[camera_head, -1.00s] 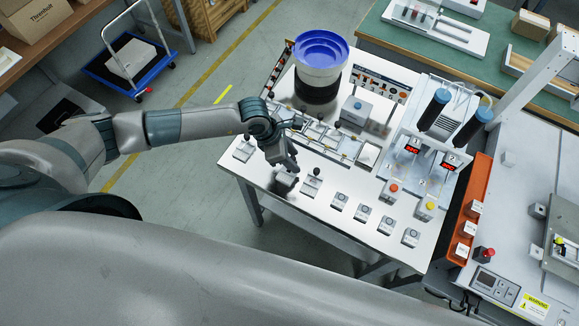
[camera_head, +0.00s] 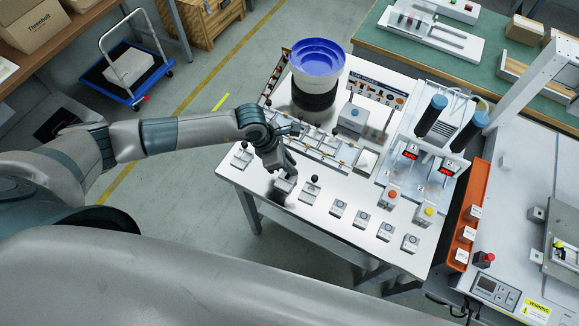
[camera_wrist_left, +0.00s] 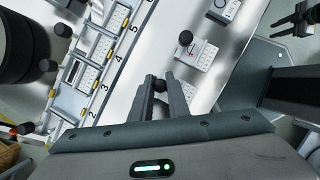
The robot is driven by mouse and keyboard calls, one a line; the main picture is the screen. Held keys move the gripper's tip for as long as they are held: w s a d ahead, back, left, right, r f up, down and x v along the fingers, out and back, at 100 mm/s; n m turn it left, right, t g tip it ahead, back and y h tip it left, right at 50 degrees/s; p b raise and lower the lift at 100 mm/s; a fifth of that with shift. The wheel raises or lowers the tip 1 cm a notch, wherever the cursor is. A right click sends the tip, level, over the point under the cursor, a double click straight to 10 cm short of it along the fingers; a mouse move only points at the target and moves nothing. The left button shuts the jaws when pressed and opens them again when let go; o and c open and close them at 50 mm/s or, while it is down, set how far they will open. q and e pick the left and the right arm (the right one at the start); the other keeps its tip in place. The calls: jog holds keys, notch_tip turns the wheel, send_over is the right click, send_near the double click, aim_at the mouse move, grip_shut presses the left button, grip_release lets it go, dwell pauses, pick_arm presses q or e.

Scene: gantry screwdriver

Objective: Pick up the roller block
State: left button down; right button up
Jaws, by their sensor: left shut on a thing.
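My left gripper (camera_head: 285,174) points down over the left part of the white table. It is shut on the black knob (camera_wrist_left: 160,85) of a small grey block (camera_head: 283,190), taken to be the roller block. The knob shows between the fingertips in the left wrist view; the block's body is mostly hidden there. I cannot tell whether the block touches the table. A similar block with a black knob (camera_head: 312,187) stands just to its right, and another (camera_head: 242,156) to its left.
Several grey blocks (camera_head: 361,218) stand along the table's front edge. Behind are a numbered tray row (camera_head: 325,146) and a blue-topped bowl (camera_head: 319,62). A screwdriver station (camera_head: 425,150) stands at the right, beside an orange strip (camera_head: 470,220).

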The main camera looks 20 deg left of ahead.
pick_arm(q)
jog(key=shift+r+b, duration=0.45)
jog(key=shift+r, duration=0.2)
jog(key=shift+d+r+b, duration=0.25)
jog(key=shift+r+b, duration=0.45)
jog(key=shift+r, duration=0.5)
jog(key=s+d+r+b, duration=0.3)
jog(key=d+r, duration=0.4)
jog(key=d, duration=0.3)
jog(key=shift+d+b, duration=0.35)
jog(key=shift+b, duration=0.15)
jog(key=shift+w, duration=0.1)
